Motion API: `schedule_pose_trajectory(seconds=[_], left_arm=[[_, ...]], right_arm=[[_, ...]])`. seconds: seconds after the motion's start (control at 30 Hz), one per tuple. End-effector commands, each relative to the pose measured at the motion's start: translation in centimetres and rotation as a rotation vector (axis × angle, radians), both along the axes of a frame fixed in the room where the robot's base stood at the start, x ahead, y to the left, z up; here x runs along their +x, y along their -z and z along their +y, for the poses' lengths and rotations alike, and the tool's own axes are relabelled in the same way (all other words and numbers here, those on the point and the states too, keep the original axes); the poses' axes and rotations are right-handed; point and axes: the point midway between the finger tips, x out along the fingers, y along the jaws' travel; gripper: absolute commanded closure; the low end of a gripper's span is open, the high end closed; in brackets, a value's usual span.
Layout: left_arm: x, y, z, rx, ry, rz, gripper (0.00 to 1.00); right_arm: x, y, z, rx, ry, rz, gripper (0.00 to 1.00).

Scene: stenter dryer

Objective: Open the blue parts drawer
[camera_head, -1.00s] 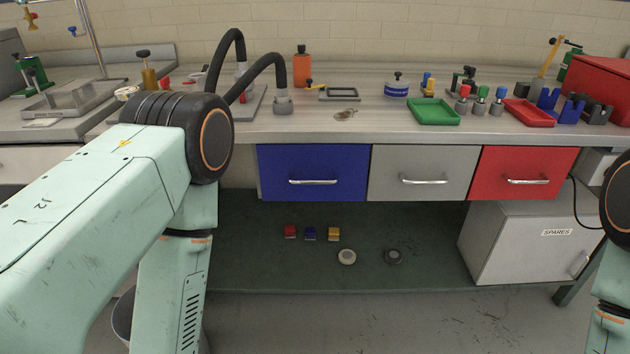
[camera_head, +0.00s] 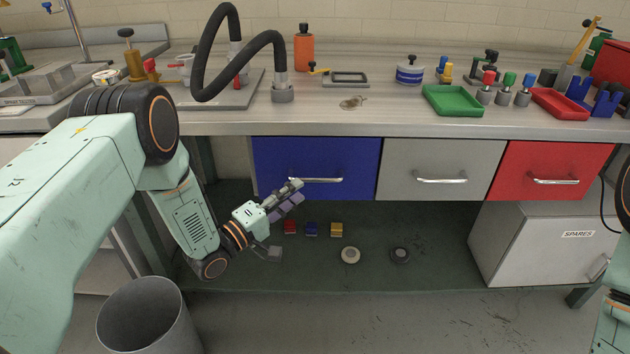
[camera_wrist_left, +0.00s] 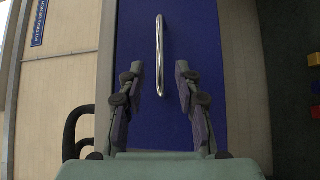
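The blue parts drawer (camera_head: 335,158) sits under the bench top at the left end of a row of three. It is closed, its front level with the grey one. Its silver handle (camera_head: 318,180) is horizontal. My left gripper (camera_head: 297,190) is in front of the drawer's lower part, its fingertips near the handle's left end in the head view. In the left wrist view my left gripper (camera_wrist_left: 158,72) is open, its fingers on either side of the handle (camera_wrist_left: 160,50). My right gripper is out of view.
A grey drawer (camera_head: 440,160) and a red drawer (camera_head: 550,160) stand to the right. A bin (camera_head: 150,325) is below my left arm. Small blocks and two round pieces lie on the lower shelf (camera_head: 430,225). A spares cabinet (camera_head: 530,250) is at the right.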

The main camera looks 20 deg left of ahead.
Motion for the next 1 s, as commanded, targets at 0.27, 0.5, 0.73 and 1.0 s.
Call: schedule_pose_trajectory(seconds=[0.27,0.5,0.73,1.0], left_arm=[[3.3,-0.4,-2.3,0.005,0.003,-0.002,0.66],[5.6,-0.8,-3.5,0.004,0.0,0.0,0.66],[6.1,-0.9,-3.7,0.004,0.0,0.001,0.66],[6.2,-0.9,-3.6,0.004,-0.001,0.001,0.8]], right_arm=[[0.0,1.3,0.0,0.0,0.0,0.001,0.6],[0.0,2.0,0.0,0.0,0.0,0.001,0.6],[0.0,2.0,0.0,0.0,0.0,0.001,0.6],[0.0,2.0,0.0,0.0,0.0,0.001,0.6]])
